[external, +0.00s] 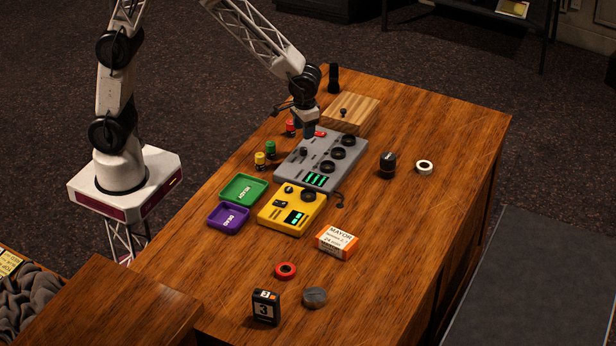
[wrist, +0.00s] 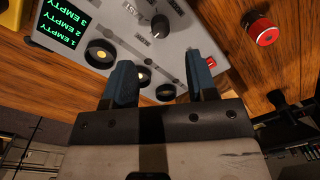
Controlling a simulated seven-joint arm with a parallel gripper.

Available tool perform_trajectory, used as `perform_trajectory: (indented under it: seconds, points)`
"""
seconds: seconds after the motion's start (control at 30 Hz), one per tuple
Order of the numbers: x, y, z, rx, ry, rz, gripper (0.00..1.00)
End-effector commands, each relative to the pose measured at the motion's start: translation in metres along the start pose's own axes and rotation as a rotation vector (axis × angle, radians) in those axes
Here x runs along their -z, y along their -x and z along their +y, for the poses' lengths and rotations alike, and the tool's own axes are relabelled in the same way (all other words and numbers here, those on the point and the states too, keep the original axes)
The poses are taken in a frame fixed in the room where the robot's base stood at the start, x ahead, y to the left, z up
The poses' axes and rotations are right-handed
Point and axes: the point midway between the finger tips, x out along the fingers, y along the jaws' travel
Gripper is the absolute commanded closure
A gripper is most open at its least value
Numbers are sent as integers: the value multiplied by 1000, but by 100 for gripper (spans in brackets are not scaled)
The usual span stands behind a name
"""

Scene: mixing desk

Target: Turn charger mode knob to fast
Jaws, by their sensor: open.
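The grey device (external: 290,172), which looks like the charger, lies on the desk; its green screen (wrist: 62,22) shows several "EMPTY" lines. A black knob with a pale pointer mark (wrist: 160,25) sits on its panel in the wrist view; it appears as a small dark knob in the external view (external: 303,152). My gripper (external: 309,130) is over the far end of the device. In the wrist view its two blue fingers (wrist: 160,62) are apart with nothing between them, and the knob is beyond the tips, not between them.
Three round black parts, one of them here (external: 338,153), line the device's right side. A red switch (external: 320,133) is close to my gripper. A yellow device (external: 273,213), green tray (external: 238,203) and purple tray (external: 216,225) stand nearer. Red (external: 290,130), green and yellow cylinders stand left.

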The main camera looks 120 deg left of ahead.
Motion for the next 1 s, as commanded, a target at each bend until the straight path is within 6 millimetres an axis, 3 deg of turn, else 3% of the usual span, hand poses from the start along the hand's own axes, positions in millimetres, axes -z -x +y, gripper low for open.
perform_trajectory:
  seconds: [0.47, 1.0]
  points:
    - [0, -5, 0, 1, -1, -1, 48]
    - [0, -58, 0, 1, 0, 0, 48]
